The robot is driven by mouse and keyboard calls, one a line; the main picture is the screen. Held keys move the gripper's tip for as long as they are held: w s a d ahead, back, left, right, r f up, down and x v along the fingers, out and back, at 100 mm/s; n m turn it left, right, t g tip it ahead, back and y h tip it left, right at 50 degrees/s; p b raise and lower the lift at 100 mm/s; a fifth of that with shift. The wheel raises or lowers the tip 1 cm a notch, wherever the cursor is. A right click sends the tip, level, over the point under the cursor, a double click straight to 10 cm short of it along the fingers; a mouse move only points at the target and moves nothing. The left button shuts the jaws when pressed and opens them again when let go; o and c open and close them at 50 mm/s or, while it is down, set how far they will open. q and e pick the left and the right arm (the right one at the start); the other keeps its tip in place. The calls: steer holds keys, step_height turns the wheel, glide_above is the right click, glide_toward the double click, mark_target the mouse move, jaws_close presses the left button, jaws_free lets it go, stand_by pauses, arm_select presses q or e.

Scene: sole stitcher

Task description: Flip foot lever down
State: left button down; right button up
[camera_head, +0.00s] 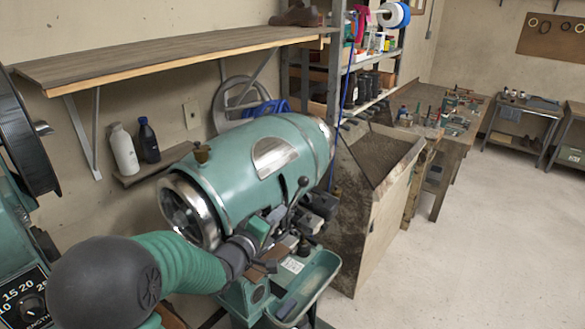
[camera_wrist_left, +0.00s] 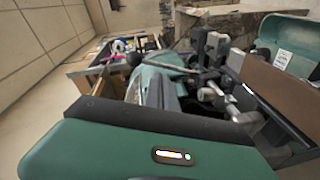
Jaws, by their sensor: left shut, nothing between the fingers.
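The green sole stitcher (camera_head: 235,170) has a large rounded drum body with a bright metal ring at its left end. A lever with a black ball knob (camera_head: 303,182) rises from the mechanism at its front, tilted up and to the right. The lever's black ball (camera_wrist_left: 134,57) also shows in the left wrist view, with its rod running right. I take this as the foot lever. My left gripper (camera_head: 262,232) is close in front of the mechanism, left of and below the knob, and apart from it. It looks shut and empty; its fingertips are hard to make out. My right gripper is out of view.
A green tray (camera_head: 318,282) juts out below the mechanism. A wooden shelf (camera_head: 170,60) hangs over the machine at the left. Two bottles (camera_head: 124,150) stand on a small ledge behind. A large wooden bin (camera_head: 375,200) stands right of the machine. Open floor lies to the right.

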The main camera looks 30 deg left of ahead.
arm_select(q)
steer(key=shift+n+t, duration=0.8)
steer(key=r, duration=0.1)
steer(key=a+r, duration=0.2)
steer(key=r, duration=0.1)
steer(key=shift+s+r, duration=0.1)
steer(key=shift+s, duration=0.3)
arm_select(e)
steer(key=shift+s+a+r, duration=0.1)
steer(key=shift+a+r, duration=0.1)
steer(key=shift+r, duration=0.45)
arm_select(q)
steer(key=shift+d, duration=0.1)
steer(key=w+p, duration=0.4)
steer(key=w, duration=0.6)
steer(key=shift+w+a, duration=0.15)
steer(key=shift+a, duration=0.15)
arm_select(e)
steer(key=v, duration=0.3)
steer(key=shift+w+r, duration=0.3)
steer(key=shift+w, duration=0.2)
arm_select(q)
steer(key=shift+d+r, duration=0.1)
steer(key=shift+d, duration=0.1)
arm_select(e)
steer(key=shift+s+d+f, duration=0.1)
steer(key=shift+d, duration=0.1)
